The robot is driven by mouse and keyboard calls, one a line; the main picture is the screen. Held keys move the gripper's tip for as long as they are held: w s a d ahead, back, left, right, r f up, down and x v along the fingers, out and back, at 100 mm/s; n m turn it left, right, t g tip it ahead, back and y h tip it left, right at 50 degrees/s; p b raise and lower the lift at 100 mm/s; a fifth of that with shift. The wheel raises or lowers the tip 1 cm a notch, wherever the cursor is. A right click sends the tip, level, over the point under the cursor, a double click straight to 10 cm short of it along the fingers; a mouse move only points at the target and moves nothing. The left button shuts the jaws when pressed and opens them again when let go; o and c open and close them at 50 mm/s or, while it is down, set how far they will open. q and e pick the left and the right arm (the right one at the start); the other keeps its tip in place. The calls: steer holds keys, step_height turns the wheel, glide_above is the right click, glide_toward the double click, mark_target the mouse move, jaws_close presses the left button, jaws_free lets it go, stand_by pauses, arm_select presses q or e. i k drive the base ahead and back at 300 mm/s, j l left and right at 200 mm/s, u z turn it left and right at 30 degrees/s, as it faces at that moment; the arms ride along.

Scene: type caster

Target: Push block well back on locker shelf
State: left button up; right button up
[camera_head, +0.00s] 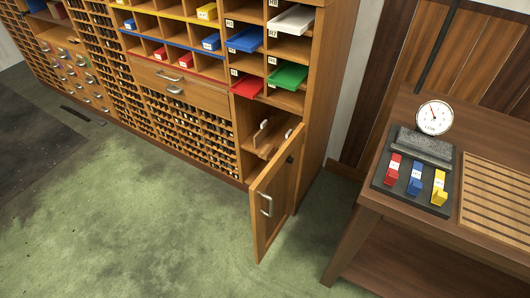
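A low locker (262,146) in the wooden cabinet stands open, its wooden door (268,208) swung out toward me with a metal handle. Inside are a wooden floor or shelf and two pale upright handle-like parts (261,130). Several coloured blocks sit in the pigeonholes above, among them a blue one (211,42), a red one (187,58) and a yellow one (207,11). I cannot tell which block the task means. Neither of my grippers is in view.
A wooden table (372,192) at right carries a dark tray (388,182) with labelled red, blue and yellow pieces, a dial gauge (434,117) and a slatted panel (497,195). Coloured trays, such as a green one (288,75), jut from the cabinet. The green floor (150,220) is clear.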

mark_target(267, 150)
steer(key=i+j, duration=0.15)
steer(key=j, duration=0.25)
steer(key=i+j+z, duration=0.1)
steer(key=j, duration=0.3)
steer(key=i+j, duration=0.15)
steer(key=j, duration=0.25)
steer(key=i+j+z, duration=0.1)
steer(key=j, duration=0.3)
steer(key=i+j+z, duration=0.15)
steer(key=i+j, duration=0.2)
steer(key=i, duration=0.25)
steer(key=i+j+z, duration=0.15)
steer(key=i+j, duration=0.25)
steer(key=i, duration=0.2)
